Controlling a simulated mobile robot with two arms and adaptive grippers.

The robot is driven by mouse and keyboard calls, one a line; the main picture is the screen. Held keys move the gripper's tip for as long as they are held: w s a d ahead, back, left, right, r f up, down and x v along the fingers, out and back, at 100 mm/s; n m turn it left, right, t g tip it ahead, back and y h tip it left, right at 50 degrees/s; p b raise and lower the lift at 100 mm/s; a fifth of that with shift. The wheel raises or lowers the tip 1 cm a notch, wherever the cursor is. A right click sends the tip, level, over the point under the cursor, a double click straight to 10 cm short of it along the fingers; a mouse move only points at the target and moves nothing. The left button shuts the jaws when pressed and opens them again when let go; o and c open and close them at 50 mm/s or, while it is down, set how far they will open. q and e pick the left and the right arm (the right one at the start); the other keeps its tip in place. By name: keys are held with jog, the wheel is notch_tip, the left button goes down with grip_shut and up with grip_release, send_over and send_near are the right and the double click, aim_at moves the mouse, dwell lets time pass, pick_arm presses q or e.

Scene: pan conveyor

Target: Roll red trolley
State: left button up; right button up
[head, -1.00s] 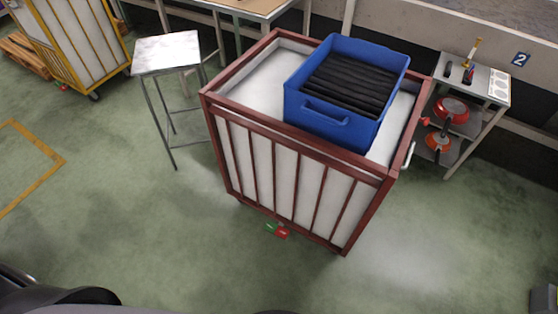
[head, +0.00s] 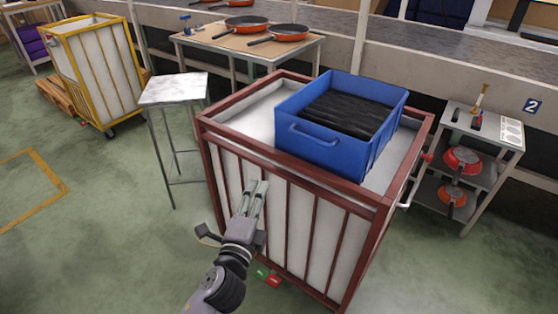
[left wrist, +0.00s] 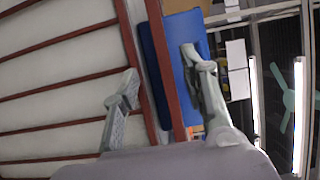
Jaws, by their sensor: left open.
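The red trolley (head: 297,185) stands in the middle of the head view, a red-framed cart with white panels and a white handle (head: 405,205) at its right side. A blue crate (head: 318,148) with black items sits on its top. My left gripper (head: 257,190) is open and empty in front of the trolley's near side, fingers pointing up toward the top rail. In the left wrist view, the trolley's red bars and white panel (left wrist: 65,85) fill the left, and the open fingers (left wrist: 160,90) appear on either side of a red rail. Contact cannot be told. My right gripper is not in view.
A small metal stool (head: 173,90) stands left of the trolley. A yellow trolley (head: 98,70) is at the back left. A table with orange pans (head: 245,42) is behind, and a shelf stand (head: 484,135) is at the right. Green floor is free at the left and right.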

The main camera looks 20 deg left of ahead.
pick_arm(q)
send_near(274, 158)
jog(key=w, duration=0.4)
jog(key=shift+w+a+r, duration=0.1)
jog(key=shift+w+a, duration=0.15)
jog(key=shift+w, duration=0.15)
jog(key=w, duration=0.5)
jog(key=shift+w+a+b, duration=0.1)
jog(key=shift+w+b, duration=0.2)
jog(key=shift+w, duration=0.55)
jog(key=shift+c, duration=1)
jog(key=c, duration=0.4)
grip_shut()
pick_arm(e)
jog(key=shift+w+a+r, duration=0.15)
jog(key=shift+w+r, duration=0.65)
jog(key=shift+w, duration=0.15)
